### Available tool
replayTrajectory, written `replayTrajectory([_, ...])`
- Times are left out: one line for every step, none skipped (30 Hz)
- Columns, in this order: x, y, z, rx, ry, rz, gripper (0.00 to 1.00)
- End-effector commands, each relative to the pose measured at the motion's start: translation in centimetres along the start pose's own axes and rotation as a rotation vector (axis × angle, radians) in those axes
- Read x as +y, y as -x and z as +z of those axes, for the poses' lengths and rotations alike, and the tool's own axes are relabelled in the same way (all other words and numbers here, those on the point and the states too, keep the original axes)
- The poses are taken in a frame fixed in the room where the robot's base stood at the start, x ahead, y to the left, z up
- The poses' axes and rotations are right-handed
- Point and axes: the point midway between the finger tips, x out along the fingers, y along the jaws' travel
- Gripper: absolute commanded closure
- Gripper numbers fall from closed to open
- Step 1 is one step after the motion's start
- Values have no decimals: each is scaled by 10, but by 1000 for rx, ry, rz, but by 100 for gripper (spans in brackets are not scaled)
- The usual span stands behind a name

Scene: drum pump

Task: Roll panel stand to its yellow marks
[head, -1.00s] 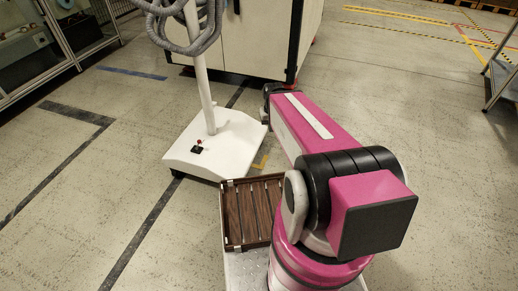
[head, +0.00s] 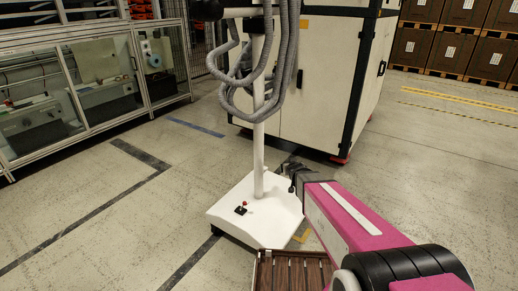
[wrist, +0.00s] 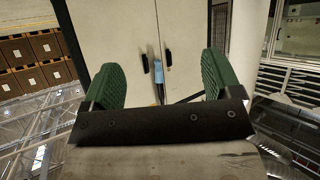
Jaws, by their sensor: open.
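The panel stand (head: 258,150) is a white post on a white square base (head: 262,222), with grey hoses looped around its upper part. A yellow corner mark (head: 302,234) lies on the floor beside the base's right edge. My gripper (head: 292,178) is just right of the post in the head view, its fingers hard to make out. In the wrist view my gripper's green fingers (wrist: 160,82) are wide apart with nothing gripped; a blue-topped upright piece (wrist: 158,72) shows beyond, between them.
A large white cabinet (head: 318,85) with black edges stands close behind the stand. Glass-fronted benches (head: 90,85) line the left. Boxes on pallets (head: 460,40) stand at the back right. A brown slatted tray (head: 290,272) is at my front. Floor at left and right is clear.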

Motion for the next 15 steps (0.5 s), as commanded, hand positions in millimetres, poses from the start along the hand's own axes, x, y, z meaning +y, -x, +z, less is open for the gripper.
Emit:
replayTrajectory([-17,-15,-10,78,11,-41,16])
replayTrajectory([-27,-20,-16,125,13,-67,16])
replayTrajectory([-39,-24,-23,184,20,-103,16])
replayTrajectory([-48,-27,-28,227,22,-130,16])
replayTrajectory([-57,-30,-32,265,26,-157,16])
replayTrajectory([-69,-32,-37,312,29,-193,16])
replayTrajectory([-77,-33,-40,345,32,-218,16])
replayTrajectory([-84,-33,-43,373,32,-241,16])
replayTrajectory([-92,-34,-46,405,34,-269,16])
replayTrajectory([-97,-33,-48,426,35,-287,16])
replayTrajectory([-102,-33,-49,444,36,-303,16])
replayTrajectory([-107,-32,-51,462,36,-321,16])
replayTrajectory([-110,-32,-52,472,37,-331,16])
replayTrajectory([-112,-32,-52,481,37,-339,16])
replayTrajectory([-114,-32,-53,487,37,-345,16])
